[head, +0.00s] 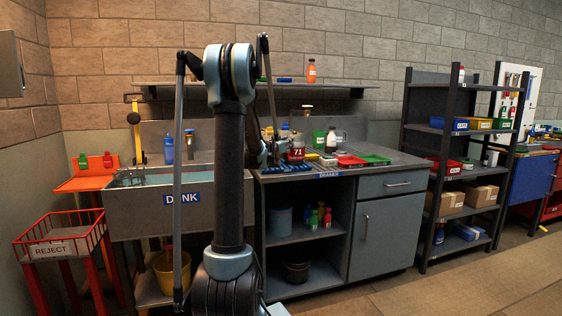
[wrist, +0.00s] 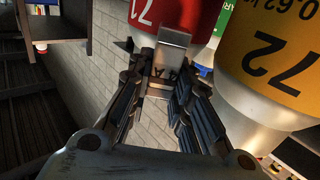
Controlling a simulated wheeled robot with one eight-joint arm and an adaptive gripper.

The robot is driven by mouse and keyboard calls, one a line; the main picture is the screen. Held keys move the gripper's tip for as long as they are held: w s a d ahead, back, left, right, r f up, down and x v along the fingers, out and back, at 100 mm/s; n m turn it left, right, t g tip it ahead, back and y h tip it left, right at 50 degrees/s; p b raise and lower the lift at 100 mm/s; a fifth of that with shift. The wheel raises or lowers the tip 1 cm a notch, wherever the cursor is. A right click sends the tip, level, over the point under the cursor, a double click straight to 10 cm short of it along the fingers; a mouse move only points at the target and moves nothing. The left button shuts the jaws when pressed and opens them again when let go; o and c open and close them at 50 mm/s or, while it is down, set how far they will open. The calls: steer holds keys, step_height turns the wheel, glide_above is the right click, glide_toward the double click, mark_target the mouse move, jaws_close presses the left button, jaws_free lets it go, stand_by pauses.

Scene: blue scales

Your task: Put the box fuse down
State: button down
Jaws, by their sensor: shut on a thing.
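My gripper (wrist: 163,74) shows in the wrist view with its two dark fingers closed on a small grey block, the box fuse (wrist: 172,42). A yellow-and-white cylinder marked 72 (wrist: 275,50) stands to the right of the fingers. In the head view, my gripper is at the left end of the grey counter (head: 395,163), mostly hidden by my arm; the fuse cannot be made out there.
The red 71 cylinder (head: 296,154) stands on the counter. A red tray (head: 350,160) and a green tray (head: 375,159) lie farther right, with a green cup (head: 319,139) behind. The sink (head: 150,215) is at left, a dark shelf rack (head: 408,150) at right.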

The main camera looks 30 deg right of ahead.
step_height(320, 180, down, 3)
steer(key=shift+w+a+f, duration=0.1)
steer(key=shift+w, duration=0.05)
steer(key=shift+f, duration=2.05)
steer(key=c, duration=1.5)
jaws_free()
steer(key=shift+o, duration=0.2)
